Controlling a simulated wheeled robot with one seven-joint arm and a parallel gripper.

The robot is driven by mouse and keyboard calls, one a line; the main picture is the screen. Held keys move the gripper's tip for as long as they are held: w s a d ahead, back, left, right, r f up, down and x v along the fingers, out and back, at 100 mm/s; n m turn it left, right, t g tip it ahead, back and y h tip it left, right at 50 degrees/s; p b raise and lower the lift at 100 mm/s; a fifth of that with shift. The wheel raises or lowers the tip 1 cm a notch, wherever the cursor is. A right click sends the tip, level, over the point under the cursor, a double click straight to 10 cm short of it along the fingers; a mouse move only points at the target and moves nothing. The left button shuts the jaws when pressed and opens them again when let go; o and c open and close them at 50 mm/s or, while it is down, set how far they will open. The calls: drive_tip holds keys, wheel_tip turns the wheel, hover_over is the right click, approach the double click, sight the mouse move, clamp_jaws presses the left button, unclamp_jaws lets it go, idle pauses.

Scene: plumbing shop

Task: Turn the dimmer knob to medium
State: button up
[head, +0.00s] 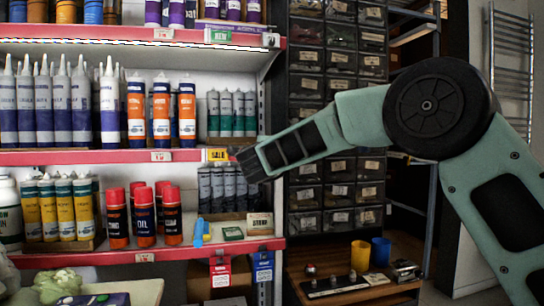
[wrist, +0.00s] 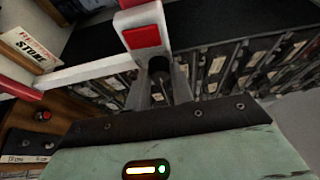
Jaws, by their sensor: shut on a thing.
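My gripper (wrist: 160,92) is closed around a small dark round thing (wrist: 160,66) in the wrist view. That thing sits at the end of a white piece with a red patch (wrist: 142,36). It may be the dimmer knob, but its setting and markings cannot be read. In the head view, my gripper (head: 242,162) is at the right end of the middle shelf, beside a yellow SALE tag (head: 217,155). Its fingertips and whatever is between them are too small or hidden to make out there.
Shelves (head: 100,157) full of tubes and cans stand at left. A cabinet of small drawers (head: 335,195) is behind my arm. A wooden bench (head: 380,290) at lower right holds a dark strip with small fittings (head: 335,287), a yellow cup (head: 360,254) and a blue cup (head: 380,251).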

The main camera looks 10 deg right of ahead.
drive_tip(key=o, duration=0.7)
drive_tip(key=v, duration=1.7)
drive_tip(key=shift+s, duration=0.2)
